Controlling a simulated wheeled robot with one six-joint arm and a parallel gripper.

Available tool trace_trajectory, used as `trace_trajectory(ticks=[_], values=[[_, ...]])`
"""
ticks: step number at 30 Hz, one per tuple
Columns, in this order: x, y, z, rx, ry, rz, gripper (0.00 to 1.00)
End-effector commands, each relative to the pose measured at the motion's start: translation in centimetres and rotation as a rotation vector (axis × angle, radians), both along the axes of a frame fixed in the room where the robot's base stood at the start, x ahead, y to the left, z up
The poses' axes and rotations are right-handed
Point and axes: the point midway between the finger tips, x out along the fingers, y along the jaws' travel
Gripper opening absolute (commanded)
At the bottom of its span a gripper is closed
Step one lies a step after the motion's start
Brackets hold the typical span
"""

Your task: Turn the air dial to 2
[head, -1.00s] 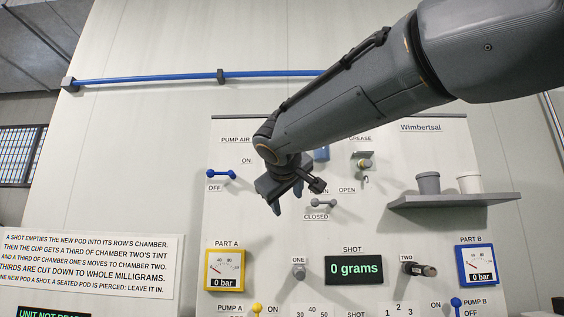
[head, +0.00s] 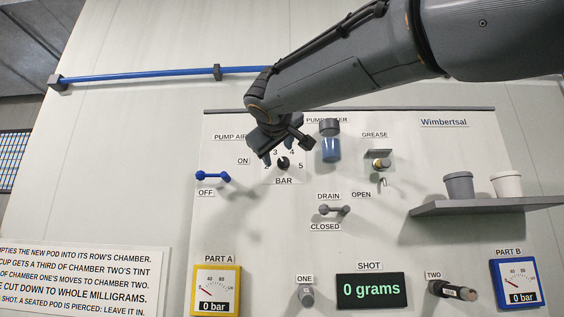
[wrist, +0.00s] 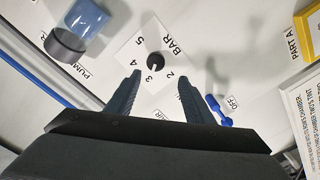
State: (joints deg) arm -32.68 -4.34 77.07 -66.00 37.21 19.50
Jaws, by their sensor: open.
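The air dial (head: 283,163) is a small black round knob on the panel, with the numbers 2, 3, 4 and 5 around it and BAR below. It also shows in the wrist view (wrist: 154,61), on a white plate. I cannot tell clearly which number its pointer marks. My gripper (head: 282,148) is just above the dial in the head view, open and empty. In the wrist view its two dark fingers (wrist: 159,74) are spread, with the dial between and slightly beyond the tips, apparently not touched.
The blue pump air lever (head: 213,177) lies to the left, at OFF. A blue-bowled filter (head: 330,148) juts out to the right of the dial. The grease fitting (head: 380,164), drain lever (head: 333,210) and cup shelf (head: 480,205) are farther right or below.

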Motion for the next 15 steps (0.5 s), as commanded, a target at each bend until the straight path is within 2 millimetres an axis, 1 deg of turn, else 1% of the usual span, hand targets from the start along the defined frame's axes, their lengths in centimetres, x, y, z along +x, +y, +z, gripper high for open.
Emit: trace_trajectory(ticks=[1, 3, 9, 12, 15], values=[[0.9, -0.6, 0.1, -0.002, 0.003, -0.012, 0.48], [2.2, -1.1, 0.1, -0.001, 0.003, -0.019, 0.48], [5.3, -1.7, 0.1, -0.002, 0.003, -0.025, 0.48], [6.3, -1.7, 0.1, -0.001, 0.003, -0.024, 0.48], [6.8, -1.6, 0.1, 0.0, 0.001, -0.023, 0.48]])
